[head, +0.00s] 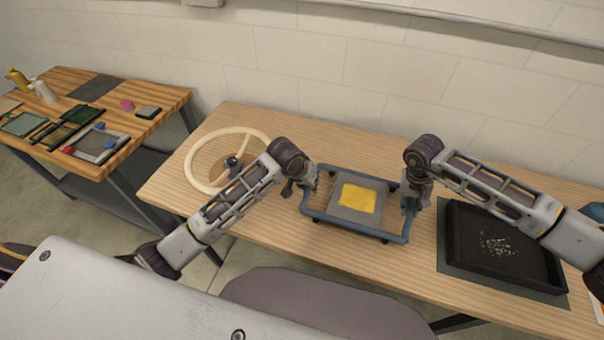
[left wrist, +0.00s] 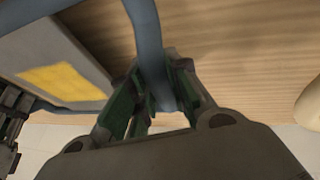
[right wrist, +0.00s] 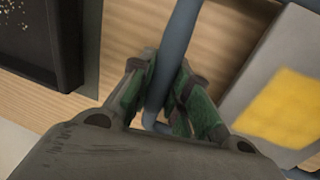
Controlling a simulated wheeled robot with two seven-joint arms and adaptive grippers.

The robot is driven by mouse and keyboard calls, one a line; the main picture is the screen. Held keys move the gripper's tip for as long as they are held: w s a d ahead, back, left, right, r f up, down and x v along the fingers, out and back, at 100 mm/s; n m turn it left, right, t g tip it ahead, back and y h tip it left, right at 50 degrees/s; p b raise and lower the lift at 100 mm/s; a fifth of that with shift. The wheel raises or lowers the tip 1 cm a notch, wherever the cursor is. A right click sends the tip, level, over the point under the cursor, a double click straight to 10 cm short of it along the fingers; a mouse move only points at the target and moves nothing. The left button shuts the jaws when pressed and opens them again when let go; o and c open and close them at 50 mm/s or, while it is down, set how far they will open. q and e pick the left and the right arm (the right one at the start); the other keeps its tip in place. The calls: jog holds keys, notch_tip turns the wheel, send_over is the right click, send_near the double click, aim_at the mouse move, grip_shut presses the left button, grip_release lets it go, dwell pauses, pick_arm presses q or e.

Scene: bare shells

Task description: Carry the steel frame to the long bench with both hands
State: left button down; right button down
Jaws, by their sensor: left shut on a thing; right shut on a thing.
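The steel frame (head: 350,228) is a blue-grey tube frame around a grey plate with a yellow patch (head: 356,198). It is over the middle of the long bench (head: 270,235); I cannot tell whether it touches the top. My left gripper (head: 302,188) is shut on the frame's left tube, which runs between its fingers in the left wrist view (left wrist: 158,85). My right gripper (head: 409,200) is shut on the right tube, which also shows between the fingers in the right wrist view (right wrist: 165,85). The fingertips are partly hidden in the head view.
A cream ring-shaped wheel (head: 190,165) lies on the bench left of the frame. A black tray (head: 480,270) with small pale bits sits on a dark mat to the right. A second wooden table (head: 165,98) with several small items stands at far left. A wall closes the back.

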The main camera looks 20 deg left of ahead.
pick_arm(q)
jog(key=shift+w+a+f+b, duration=0.1)
jog(key=shift+a+f+b, duration=0.05)
jog(key=shift+f+b, duration=0.4)
pick_arm(e)
jog(key=shift+d+f, duration=0.15)
jog(key=shift+f, duration=0.4)
pick_arm(q)
jog(key=c, duration=1.8)
grip_release()
jog(key=shift+f, duration=0.1)
pick_arm(e)
jog(key=c, duration=1.8)
grip_release()
jog(key=shift+f, duration=0.15)
pick_arm(q)
jog(key=o, duration=0.5)
jog(key=shift+c, duration=0.2)
pick_arm(e)
jog(key=o, duration=0.5)
jog(key=shift+c, duration=0.2)
pick_arm(q)
jog(key=v, duration=1.2)
